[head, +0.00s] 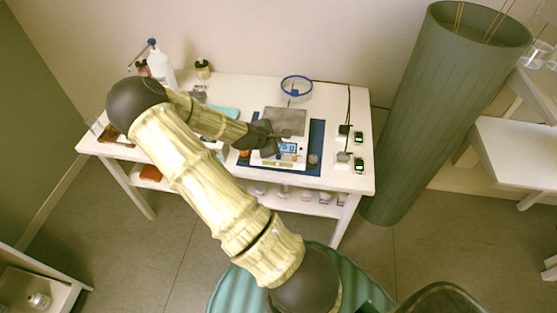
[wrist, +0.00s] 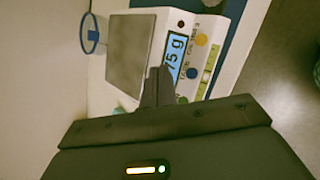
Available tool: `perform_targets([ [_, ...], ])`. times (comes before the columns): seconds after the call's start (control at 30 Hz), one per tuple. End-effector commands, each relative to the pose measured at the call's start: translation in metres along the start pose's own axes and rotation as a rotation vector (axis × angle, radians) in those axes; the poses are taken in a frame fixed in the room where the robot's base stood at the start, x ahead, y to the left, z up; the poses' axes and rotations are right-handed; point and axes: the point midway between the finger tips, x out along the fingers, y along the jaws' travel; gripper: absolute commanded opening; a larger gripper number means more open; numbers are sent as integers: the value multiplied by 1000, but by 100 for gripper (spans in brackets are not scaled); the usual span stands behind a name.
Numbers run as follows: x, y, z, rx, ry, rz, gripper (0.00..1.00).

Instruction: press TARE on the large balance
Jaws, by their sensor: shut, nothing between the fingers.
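The large balance (head: 299,160) stands on a blue mat on the white table. Its grey square pan (head: 284,121) is empty and also shows in the wrist view (wrist: 129,45). Its blue display (wrist: 175,52) reads digits ending in "5 g", partly covered by my fingers. The button lettering is too blurred to read. My gripper (wrist: 160,72) is shut and empty, over the display's edge beside the pan. I cannot tell whether it touches. It shows in the head view too (head: 272,143).
A blue-rimmed ring (head: 296,87) stands behind the balance. Two small devices with green displays (head: 358,137) lie at the right. A white bottle (head: 160,66) and a dark-capped jar (head: 202,69) stand back left. A tall green column (head: 430,110) is right of the table.

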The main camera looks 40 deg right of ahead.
Motion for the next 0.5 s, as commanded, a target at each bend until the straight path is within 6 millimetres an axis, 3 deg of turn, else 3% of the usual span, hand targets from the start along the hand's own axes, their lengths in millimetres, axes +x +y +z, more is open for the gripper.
perform_targets([
  [0.1, 14, -10, -10, 0, 1, 0, 0],
  [0.5, 40, -29, -29, -1, -1, 1, 0],
])
